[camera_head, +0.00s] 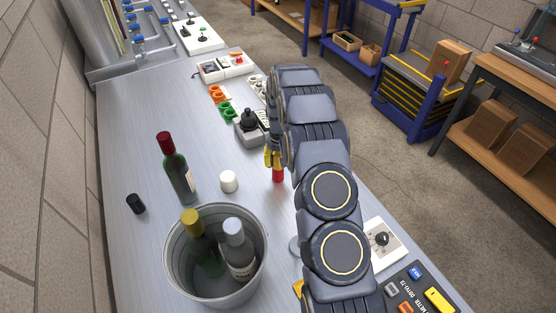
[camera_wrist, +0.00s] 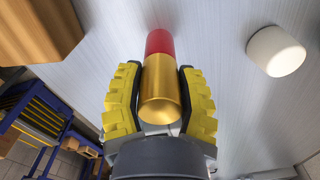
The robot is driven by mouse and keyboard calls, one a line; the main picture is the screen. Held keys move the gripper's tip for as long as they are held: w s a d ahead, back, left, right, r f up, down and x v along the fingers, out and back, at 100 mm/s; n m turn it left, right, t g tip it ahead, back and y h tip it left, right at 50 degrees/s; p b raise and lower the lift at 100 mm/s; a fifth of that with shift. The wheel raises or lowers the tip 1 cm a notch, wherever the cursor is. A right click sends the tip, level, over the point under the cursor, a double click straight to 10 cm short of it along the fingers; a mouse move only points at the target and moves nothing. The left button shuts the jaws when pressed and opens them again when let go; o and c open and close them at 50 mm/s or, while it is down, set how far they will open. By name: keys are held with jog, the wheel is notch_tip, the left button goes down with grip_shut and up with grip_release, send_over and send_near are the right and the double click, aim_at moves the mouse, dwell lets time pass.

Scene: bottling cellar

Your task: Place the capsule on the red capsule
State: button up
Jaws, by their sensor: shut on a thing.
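My gripper (camera_head: 273,157) is low over the metal table, its yellow fingers closed on the two sides of a gold capsule. The red capsule (camera_head: 278,175) is on the table directly below the fingers. It also shows in the wrist view (camera_wrist: 158,42), in line with the gold capsule's far end. I cannot tell whether the two capsules touch or how far they overlap.
A white capsule (camera_head: 229,181) stands left of the red one; a black capsule (camera_head: 136,204) is farther left. A red-topped bottle (camera_head: 178,172) stands behind a metal bucket (camera_head: 175,262) holding two bottles. A black joystick box (camera_head: 249,130) and green part (camera_head: 228,110) are beyond my gripper.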

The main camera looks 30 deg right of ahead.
jog(key=o, duration=0.6)
jog(key=shift+f, duration=0.1)
